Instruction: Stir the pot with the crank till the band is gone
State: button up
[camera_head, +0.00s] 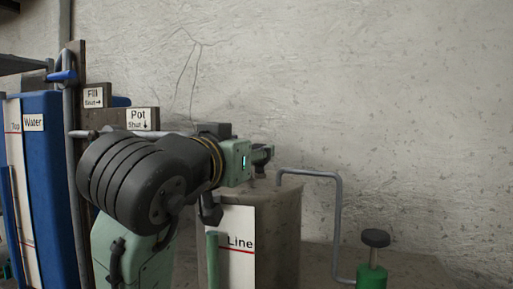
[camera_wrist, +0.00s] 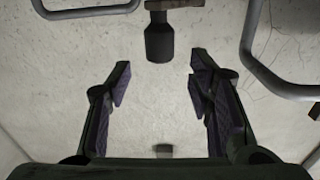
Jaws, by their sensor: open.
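The pot (camera_head: 281,225) is a grey-brown cylinder at the lower middle of the head view, with a white "Line" plate (camera_head: 238,232) crossed by a red line on its front. My gripper (camera_head: 264,154) is level above the pot's rim in the head view. In the wrist view my gripper (camera_wrist: 160,78) is open, its two dark fingers wide apart with nothing between them. A dark knob (camera_wrist: 159,40) hangs from a brown bar (camera_wrist: 175,4) just beyond the fingertips, roughly centred; it looks like the crank's handle. The pot's inside and any band are hidden.
A grey bent pipe (camera_head: 338,215) runs from the pot's top down towards a green fitting (camera_head: 371,277) with a black knob (camera_head: 376,238). A blue water tank (camera_head: 45,160) and boards marked "Fill" and "Pot" (camera_head: 138,118) stand left. The wall is behind.

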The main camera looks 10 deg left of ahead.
jog(key=s, duration=0.6)
jog(key=shift+a, duration=0.3)
dwell(0.4)
